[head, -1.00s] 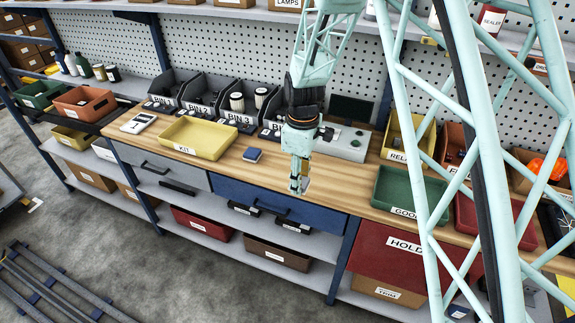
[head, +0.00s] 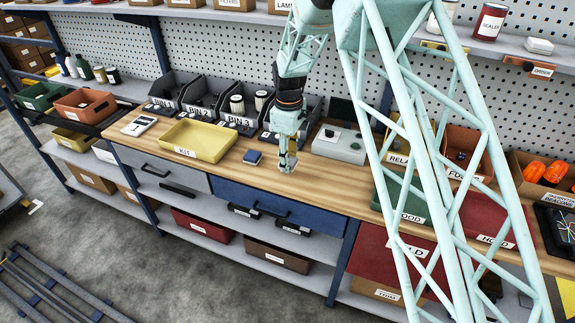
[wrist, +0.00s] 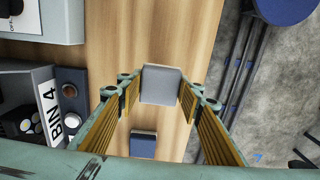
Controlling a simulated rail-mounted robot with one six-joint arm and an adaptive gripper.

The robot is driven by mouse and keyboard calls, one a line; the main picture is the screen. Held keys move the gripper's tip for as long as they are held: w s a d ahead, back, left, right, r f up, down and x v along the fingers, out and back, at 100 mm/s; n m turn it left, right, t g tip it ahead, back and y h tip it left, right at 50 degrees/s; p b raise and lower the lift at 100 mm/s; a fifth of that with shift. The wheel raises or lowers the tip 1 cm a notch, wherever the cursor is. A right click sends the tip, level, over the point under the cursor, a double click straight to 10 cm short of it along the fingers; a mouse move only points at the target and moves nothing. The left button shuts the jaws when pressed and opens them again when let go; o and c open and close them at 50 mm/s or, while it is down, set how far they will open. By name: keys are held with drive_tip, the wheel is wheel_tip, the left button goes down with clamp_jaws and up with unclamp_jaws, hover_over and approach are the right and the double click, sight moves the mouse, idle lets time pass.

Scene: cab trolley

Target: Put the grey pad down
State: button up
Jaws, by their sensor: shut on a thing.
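The grey pad (wrist: 160,84) is between my gripper's fingertips in the wrist view. My gripper (wrist: 159,88) is shut on it. It looks larger than the blue pad on the bench, so it seems to be held above the wood. In the head view my gripper (head: 288,166) points down over the wooden bench top (head: 330,184), right of the blue pad (head: 253,157). The blue pad also shows in the wrist view (wrist: 143,145), apart from the grey pad. The grey pad is too small to make out clearly in the head view.
A yellow kit tray (head: 197,140) stands left of the blue pad. Black bins (head: 240,112) line the back. Green (head: 400,200) and red (head: 494,220) trays are at right. Bare wood surrounds the blue pad.

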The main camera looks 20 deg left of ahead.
drive_tip(key=shift+w+a, duration=0.25)
drive_tip(key=shift+w, duration=0.1)
drive_tip(key=shift+w, duration=0.1)
drive_tip(key=shift+w+a, duration=0.15)
drive_tip(key=shift+a, duration=0.05)
drive_tip(key=shift+f, duration=1.8)
drive_tip(key=shift+f, duration=0.1)
drive_tip(key=o, duration=1)
drive_tip(key=shift+c, duration=0.2)
drive_tip(key=shift+r, duration=6.1)
